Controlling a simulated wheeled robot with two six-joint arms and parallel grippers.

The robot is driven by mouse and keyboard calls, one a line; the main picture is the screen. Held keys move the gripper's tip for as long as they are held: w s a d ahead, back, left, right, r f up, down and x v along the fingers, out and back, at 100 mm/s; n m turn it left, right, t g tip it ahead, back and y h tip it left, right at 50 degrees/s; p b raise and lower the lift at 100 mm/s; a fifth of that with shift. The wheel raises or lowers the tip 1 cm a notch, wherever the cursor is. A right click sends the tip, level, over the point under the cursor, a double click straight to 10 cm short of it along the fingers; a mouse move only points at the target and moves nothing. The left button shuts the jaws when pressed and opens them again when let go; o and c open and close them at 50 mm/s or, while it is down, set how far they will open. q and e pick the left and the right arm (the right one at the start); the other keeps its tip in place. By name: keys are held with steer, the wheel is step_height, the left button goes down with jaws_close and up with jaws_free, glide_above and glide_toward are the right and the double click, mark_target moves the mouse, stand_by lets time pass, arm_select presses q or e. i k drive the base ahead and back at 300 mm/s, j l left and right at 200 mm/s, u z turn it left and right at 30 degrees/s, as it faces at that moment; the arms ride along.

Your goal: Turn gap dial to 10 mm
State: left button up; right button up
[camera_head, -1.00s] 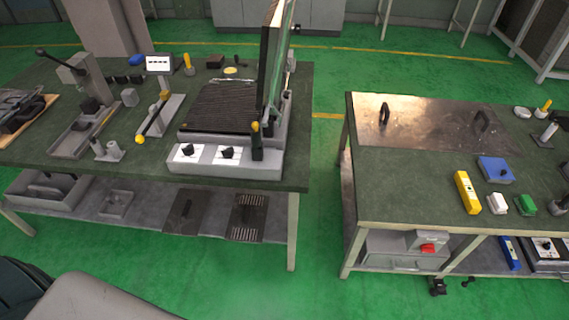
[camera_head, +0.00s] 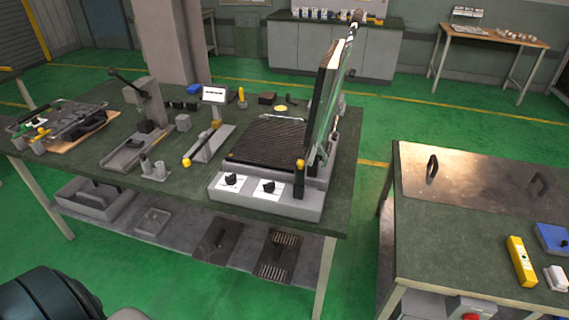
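A grey heating press (camera_head: 265,199) stands at the right end of the left workbench. Its lid (camera_head: 329,90) is raised upright, and a dark ribbed plate (camera_head: 268,142) shows on its bed. Two black dials on white panels sit on its front face: a left dial (camera_head: 231,180) and a right dial (camera_head: 268,187). Their markings are too small to read, so I cannot tell which one is the gap dial. Neither of my grippers is in view. Dark rounded parts at the bottom left edge appear to be mine.
The green-topped workbench (camera_head: 90,170) also carries a lever press (camera_head: 140,125), a yellow-tipped tool (camera_head: 206,143) and a small display (camera_head: 214,95). A second bench (camera_head: 450,235) stands to the right across a green floor gap. A lower shelf holds grey trays (camera_head: 97,200).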

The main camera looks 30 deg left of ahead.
mark_target(230, 180)
steer(key=u, duration=1.35)
steer(key=l, duration=0.3)
